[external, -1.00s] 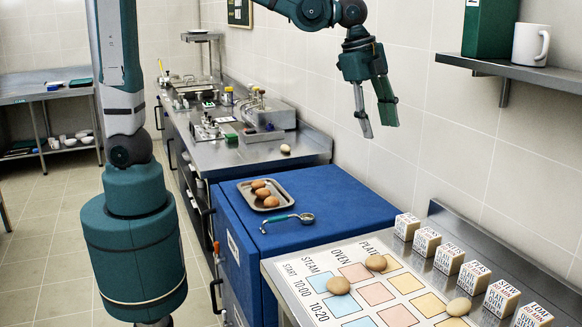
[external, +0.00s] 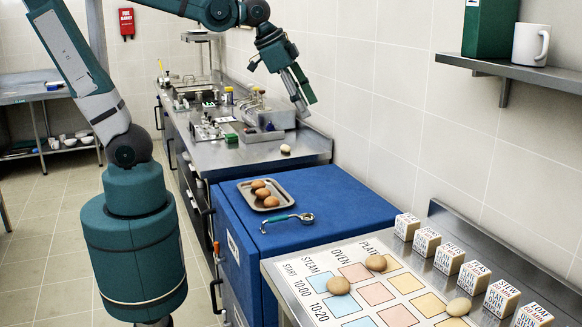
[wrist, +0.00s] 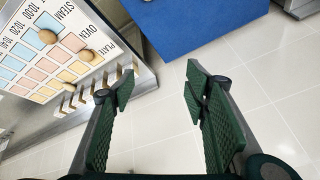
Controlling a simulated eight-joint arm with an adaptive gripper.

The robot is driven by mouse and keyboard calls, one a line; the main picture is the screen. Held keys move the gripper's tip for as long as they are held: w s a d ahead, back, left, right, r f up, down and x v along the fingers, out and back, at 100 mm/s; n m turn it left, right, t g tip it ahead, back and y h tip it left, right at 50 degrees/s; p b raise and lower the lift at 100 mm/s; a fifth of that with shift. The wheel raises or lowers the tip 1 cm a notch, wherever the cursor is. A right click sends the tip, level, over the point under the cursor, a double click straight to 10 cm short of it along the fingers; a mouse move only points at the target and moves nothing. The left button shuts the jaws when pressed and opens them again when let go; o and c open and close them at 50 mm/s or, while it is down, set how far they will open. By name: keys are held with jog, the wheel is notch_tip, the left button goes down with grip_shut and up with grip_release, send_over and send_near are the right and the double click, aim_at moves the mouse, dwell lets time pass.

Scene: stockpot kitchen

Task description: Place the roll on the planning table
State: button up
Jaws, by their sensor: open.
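Three brown roll-like pieces (external: 265,191) sit together in a small metal tray (external: 285,201) on the blue cabinet. The planning table (external: 285,292) at the lower right bears a printed grid with several tan rounded pieces (external: 338,286) on it. A similar pale round piece (external: 285,149) lies on the steel counter; I cannot tell which piece is the roll. My gripper (external: 303,108) is open and empty, raised near the wall over the counter's far side.
Lettered blocks (external: 426,242) line the planning table's wall side. Trays and small equipment (external: 262,115) crowd the counter. A shelf (external: 520,70) with a white mug (external: 530,45) juts from the wall at right.

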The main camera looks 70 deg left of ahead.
jog(key=s+a+f+n, duration=0.2)
jog(key=s+a+n, duration=0.1)
jog(key=s+a, duration=0.1)
jog(key=s+a+f+n+t+y, duration=0.1)
jog(key=s+a+f+n, duration=0.1)
jog(key=s+a+n, duration=0.1)
jog(key=shift+s+a+t, duration=0.3)
jog(key=shift+s+a, duration=0.5)
jog(key=shift+s, duration=0.6)
